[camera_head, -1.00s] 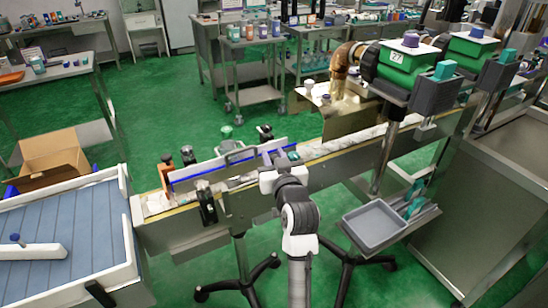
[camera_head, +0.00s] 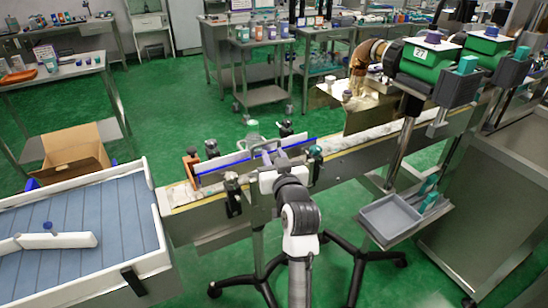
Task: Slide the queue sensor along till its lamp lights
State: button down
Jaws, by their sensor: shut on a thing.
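My gripper (camera_head: 272,158) is at the near side of the conveyor (camera_head: 200,215), by the guide rail with the blue edge (camera_head: 222,171). It is shut on a small piece at the rail, which I take for the queue sensor; my wrist hides most of it. I cannot see a lit lamp there. A black clamp block (camera_head: 232,196) stands on the near rail to the left of my gripper. A dark block with a teal top (camera_head: 316,160) stands to its right, apart from it.
Black knobs (camera_head: 211,148) and an orange-brown block (camera_head: 191,163) stand along the rail. A green labelling head (camera_head: 427,62) overhangs the belt on the right. A grey tray (camera_head: 390,218) sits in front on the right. A blue slatted table (camera_head: 95,225) is at the left.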

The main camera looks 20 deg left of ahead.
jog(key=shift+w+d, duration=0.1)
jog(key=c, duration=1.1)
grip_release()
jog(key=shift+c, duration=0.2)
jog(key=shift+s+d+f+b, duration=0.1)
jog(key=shift+s+d+b, duration=0.2)
jog(key=shift+s+d, duration=0.1)
jog(key=p+v, duration=0.4)
jog(key=v, duration=0.8)
jog(key=shift+s+d+p, duration=0.15)
jog(key=shift+s+p, duration=0.2)
jog(key=shift+p, duration=0.05)
